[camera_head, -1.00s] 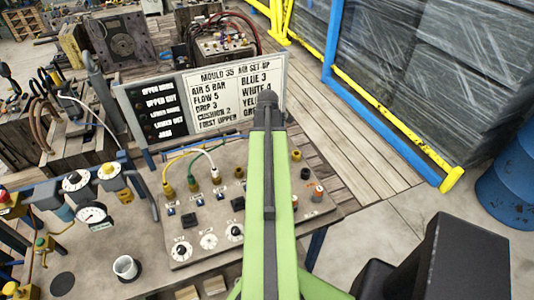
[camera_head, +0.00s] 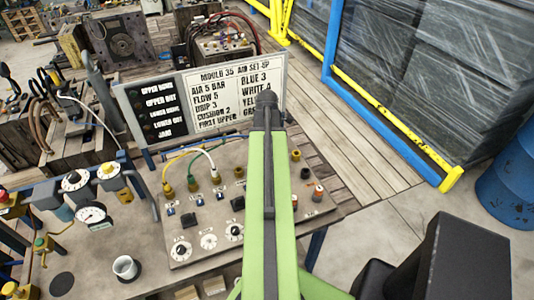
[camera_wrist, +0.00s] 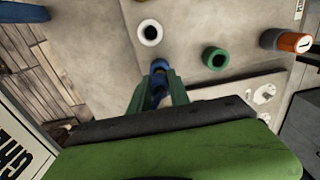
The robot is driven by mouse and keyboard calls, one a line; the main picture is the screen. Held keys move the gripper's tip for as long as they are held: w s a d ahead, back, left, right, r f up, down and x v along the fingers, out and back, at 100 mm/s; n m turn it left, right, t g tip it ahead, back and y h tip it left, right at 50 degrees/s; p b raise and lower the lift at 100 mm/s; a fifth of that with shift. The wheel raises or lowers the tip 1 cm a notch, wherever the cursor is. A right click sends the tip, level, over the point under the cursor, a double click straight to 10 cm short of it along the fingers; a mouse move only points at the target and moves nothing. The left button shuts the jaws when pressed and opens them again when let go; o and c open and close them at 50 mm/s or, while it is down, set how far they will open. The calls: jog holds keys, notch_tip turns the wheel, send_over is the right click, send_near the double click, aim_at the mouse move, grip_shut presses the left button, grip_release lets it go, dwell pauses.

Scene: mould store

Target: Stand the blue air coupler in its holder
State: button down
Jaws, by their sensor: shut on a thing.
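My gripper (camera_wrist: 160,92) shows in the wrist view with its two green fingers shut on the blue air coupler (camera_wrist: 160,66). The coupler's blue end sticks out past the fingertips, and the rest is partly hidden between them. Beyond it is a white ring with a dark hole (camera_wrist: 150,32), and to its right a green ring (camera_wrist: 214,58). The coupler appears apart from both. In the head view my green arm hides the gripper and coupler. A white cup-like holder (camera_head: 126,268) stands empty on the bench at the lower left. I cannot tell which is the coupler's holder.
A control panel (camera_head: 208,215) with knobs and yellow, green and white hoses lies beside my arm. A sign board (camera_head: 235,95) stands behind it. An orange-capped knob (camera_wrist: 293,42) is right in the wrist view. Gauges (camera_head: 92,213) crowd the bench's left.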

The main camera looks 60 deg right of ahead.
jog(key=shift+f, duration=0.2)
jog(key=shift+f+b, duration=0.3)
jog(key=shift+b, duration=0.2)
jog(key=shift+f, duration=0.1)
jog(key=shift+f+b, duration=0.45)
jog(key=shift+b, duration=0.1)
dwell(0.4)
jog(key=c, duration=1.1)
grip_release()
jog(key=shift+a, duration=0.1)
jog(key=shift+c, duration=0.2)
